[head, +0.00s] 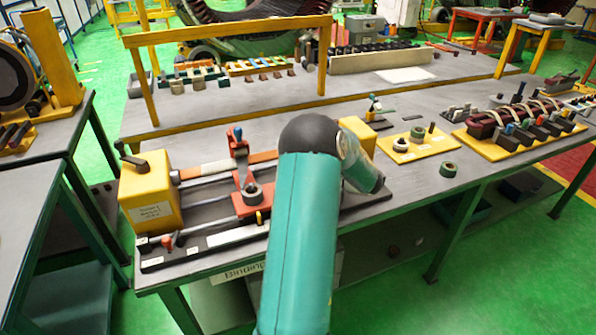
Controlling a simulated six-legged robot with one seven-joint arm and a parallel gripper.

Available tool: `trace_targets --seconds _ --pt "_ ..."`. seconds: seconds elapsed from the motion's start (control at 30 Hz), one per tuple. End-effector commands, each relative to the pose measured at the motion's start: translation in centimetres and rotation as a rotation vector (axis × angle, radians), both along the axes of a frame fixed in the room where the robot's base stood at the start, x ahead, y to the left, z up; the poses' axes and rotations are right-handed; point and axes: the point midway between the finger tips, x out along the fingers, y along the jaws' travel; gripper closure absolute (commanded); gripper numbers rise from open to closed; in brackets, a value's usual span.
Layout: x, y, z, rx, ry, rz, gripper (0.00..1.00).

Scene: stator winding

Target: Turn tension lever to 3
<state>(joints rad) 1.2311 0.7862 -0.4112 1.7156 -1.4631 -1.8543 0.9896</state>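A winding machine with a yellow box (150,196) at its left end stands on the near bench. A black lever handle (130,160) sits on top of this box. A red carriage (251,199) on rails carries an upright part with a red and blue top (238,142). A small red-tipped lever (170,241) is at the front left of the base. I cannot tell which of these is the tension lever, and no number 3 is readable. My teal arm covers the machine's right part. My gripper is not visible.
The bench (420,196) has some bare grey surface at its right. A yellow plate (415,146) with several rings and a yellow tray (520,132) of dark parts stand there. A yellow frame (230,33) rises behind the machine. Green floor lies in front.

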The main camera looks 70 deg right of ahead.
Motion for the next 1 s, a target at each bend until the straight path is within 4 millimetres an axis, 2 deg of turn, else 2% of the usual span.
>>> trace_targets --seconds 0.5,0.53,0.6,0.87,1.0 --pt "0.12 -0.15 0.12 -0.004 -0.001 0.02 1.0" --pt "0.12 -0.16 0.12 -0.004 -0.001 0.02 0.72" --pt "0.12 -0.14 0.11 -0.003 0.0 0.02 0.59" --pt "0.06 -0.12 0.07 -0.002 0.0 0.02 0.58" --pt "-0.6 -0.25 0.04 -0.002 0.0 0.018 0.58"
